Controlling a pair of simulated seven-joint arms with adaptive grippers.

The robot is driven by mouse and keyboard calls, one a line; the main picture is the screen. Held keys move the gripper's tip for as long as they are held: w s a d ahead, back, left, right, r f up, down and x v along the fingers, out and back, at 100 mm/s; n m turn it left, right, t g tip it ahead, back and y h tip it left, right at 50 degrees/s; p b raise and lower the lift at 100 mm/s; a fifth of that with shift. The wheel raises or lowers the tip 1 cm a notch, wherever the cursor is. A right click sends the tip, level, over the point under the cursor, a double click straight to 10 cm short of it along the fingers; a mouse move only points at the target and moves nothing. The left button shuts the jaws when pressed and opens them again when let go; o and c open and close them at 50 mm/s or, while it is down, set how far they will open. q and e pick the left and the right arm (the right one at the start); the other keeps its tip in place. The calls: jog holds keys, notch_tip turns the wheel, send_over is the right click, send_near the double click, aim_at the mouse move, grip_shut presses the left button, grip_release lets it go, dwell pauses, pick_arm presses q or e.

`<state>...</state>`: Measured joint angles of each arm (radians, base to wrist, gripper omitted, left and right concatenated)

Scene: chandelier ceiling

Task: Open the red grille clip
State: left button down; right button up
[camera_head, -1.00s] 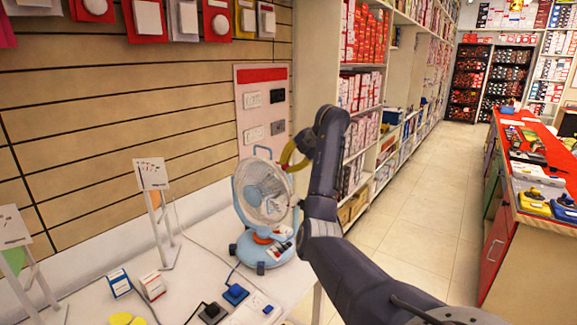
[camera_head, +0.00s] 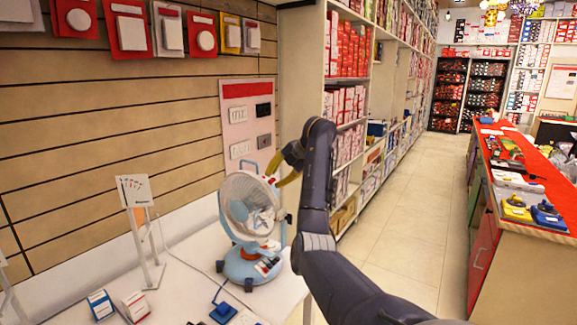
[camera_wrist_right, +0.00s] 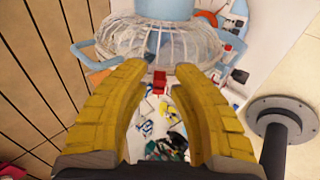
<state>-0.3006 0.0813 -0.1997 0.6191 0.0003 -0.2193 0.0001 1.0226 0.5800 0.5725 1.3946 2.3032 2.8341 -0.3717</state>
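The light-blue fan (camera_head: 252,266) stands on the white table with its round wire grille (camera_head: 250,208) tilted a little. In the right wrist view, the grille (camera_wrist_right: 110,42) fills the top middle, and the small red clip (camera_wrist_right: 159,82) sits at its rim. My right gripper (camera_head: 283,171) is at the upper right edge of the fan. In the right wrist view, its yellow fingers (camera_wrist_right: 161,69) are open and apart, with the red clip in the gap between the tips. Contact with the clip is not clear. My left gripper is not in view.
A small sign stand (camera_head: 136,215) is left of the fan. Small boxes (camera_head: 100,304) and a blue device (camera_head: 223,312) are on the table in front. The slatted wall (camera_head: 120,120) is behind, and shelves (camera_head: 345,105) are to the right. A counter (camera_head: 510,250) lies beyond the aisle.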

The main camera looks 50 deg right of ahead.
jog(key=v, duration=1.1)
jog(key=shift+a, duration=0.1)
jog(key=shift+f, duration=0.1)
